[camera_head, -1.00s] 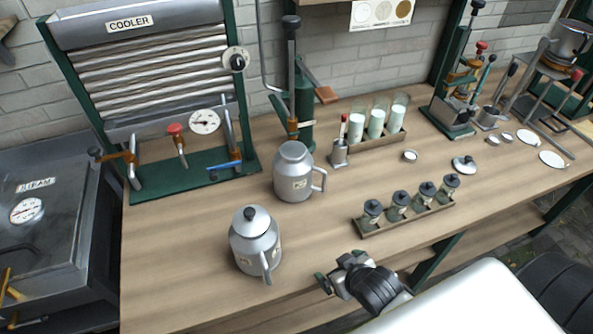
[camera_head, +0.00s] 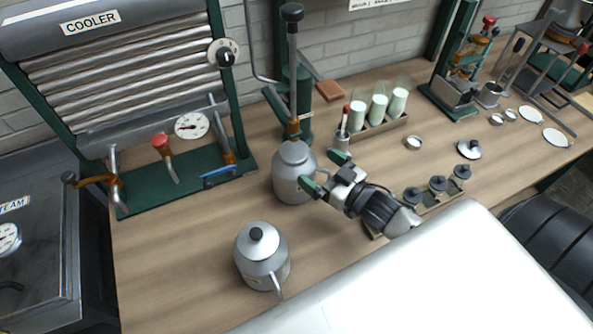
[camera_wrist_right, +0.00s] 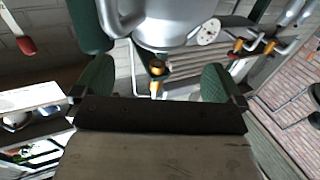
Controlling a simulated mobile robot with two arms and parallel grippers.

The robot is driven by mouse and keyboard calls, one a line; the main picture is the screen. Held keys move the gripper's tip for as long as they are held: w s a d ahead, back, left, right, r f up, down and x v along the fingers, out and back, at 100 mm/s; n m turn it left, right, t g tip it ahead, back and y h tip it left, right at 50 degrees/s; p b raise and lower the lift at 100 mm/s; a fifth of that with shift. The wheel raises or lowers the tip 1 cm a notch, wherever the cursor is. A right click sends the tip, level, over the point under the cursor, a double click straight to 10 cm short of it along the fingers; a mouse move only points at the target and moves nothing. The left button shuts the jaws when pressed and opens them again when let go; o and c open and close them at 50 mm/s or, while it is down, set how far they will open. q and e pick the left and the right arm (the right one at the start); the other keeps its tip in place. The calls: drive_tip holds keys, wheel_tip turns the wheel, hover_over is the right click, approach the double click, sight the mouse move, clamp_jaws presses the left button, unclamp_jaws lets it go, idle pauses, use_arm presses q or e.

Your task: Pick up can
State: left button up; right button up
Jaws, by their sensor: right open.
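A grey metal can (camera_head: 290,185) with a wide neck and a side handle stands upright on the bench; its label is mostly hidden. A second metal can (camera_head: 262,262) with a black-knobbed lid stands nearer the front, its handle facing me. My right gripper (camera_head: 325,172) is open at the right side of the rear can, by its handle, with its fingers apart. I cannot tell whether it touches the can. In the right wrist view, grey metal of a can (camera_wrist_right: 175,22) with its handle fills the top, beyond the open green-padded fingers (camera_wrist_right: 155,78). My left gripper is out of view.
A rack of white-filled glasses (camera_head: 378,125) stands behind the right gripper. The cooler (camera_head: 125,75) and a green lever press (camera_head: 297,95) stand behind. Bare bench (camera_head: 185,250) lies left of the cans.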

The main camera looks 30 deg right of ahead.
sight(304, 158)
drive_tip(key=x, duration=0.3)
drive_tip(key=shift+d, duration=0.1)
drive_tip(key=p+x, duration=0.2)
drive_tip(key=x, duration=0.2)
drive_tip(key=shift+w+a+f, duration=0.1)
drive_tip(key=shift+w+a, duration=0.05)
drive_tip(key=shift+a, duration=0.05)
drive_tip(key=shift+w+a+f, duration=0.1)
drive_tip(key=shift+w+f, duration=0.05)
drive_tip(key=shift+w, duration=0.15)
drive_tip(key=shift+s, duration=0.1)
drive_tip(key=shift+c, duration=0.5)
drive_tip(key=c, duration=0.5)
drive_tip(key=shift+s, duration=0.1)
drive_tip(key=c, duration=1.2)
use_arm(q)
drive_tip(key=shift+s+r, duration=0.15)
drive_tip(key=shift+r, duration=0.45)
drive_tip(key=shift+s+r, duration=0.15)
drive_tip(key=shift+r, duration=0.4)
